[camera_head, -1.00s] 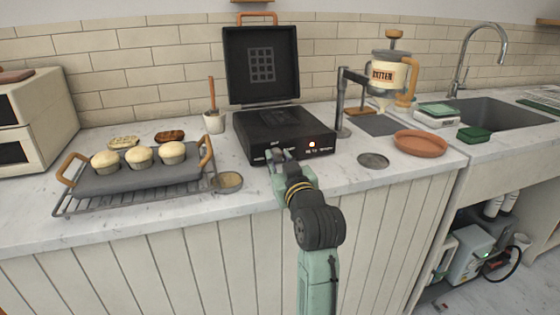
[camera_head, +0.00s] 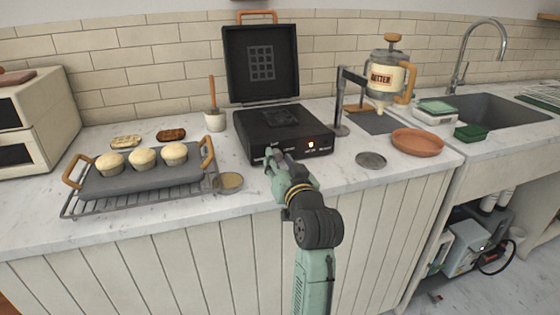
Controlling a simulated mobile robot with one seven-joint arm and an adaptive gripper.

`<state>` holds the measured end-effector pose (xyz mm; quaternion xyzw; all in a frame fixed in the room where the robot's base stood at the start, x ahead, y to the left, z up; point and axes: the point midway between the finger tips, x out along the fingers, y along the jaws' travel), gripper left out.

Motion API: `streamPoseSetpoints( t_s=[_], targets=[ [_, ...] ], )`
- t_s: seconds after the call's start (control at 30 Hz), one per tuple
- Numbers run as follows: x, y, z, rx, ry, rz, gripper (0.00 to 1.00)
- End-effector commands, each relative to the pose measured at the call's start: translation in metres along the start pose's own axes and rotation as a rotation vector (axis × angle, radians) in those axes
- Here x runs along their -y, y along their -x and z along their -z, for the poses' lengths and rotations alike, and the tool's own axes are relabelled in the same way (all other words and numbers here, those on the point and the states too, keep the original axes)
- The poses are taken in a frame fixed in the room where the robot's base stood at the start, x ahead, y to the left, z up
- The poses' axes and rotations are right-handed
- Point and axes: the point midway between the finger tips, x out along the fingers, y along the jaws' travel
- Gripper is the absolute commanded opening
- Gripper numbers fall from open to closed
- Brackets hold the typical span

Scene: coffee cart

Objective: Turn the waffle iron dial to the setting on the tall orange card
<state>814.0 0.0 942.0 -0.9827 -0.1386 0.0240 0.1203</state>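The black waffle iron (camera_head: 258,130) stands on the marble counter with its lid (camera_head: 280,65) raised. Its front panel has a lit indicator (camera_head: 311,144) and small pale markings. My gripper (camera_head: 272,157) is at the left part of this front panel. The dial cannot be made out; my gripper covers part of the panel there. The fingers are too small and overlapped to tell whether they are open, shut or touching the dial. I can make out no tall orange card in this view.
Left of my arm are a rack with a muffin tray (camera_head: 140,182) and a small round dish (camera_head: 229,182). A brush pot (camera_head: 215,122) stands left of the iron. To the right are a batter dispenser (camera_head: 381,77), a terracotta plate (camera_head: 418,142) and a grey disc (camera_head: 371,160).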

Motion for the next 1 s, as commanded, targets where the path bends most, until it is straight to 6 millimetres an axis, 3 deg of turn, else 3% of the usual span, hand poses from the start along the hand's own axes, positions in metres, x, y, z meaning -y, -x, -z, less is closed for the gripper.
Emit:
streamPoseSetpoints(
  t_s=[0.1,0.47,0.8,1.0],
  targets=[
    [0.000,0.000,0.000,0.000,0.001,0.000,0.43],
    [0.000,0.004,0.000,-0.001,0.001,-0.001,0.44],
    [-0.001,0.057,0.000,-0.002,0.001,-0.003,0.44],
    [0.000,0.074,0.000,-0.001,0.001,-0.001,0.44]
  ],
)
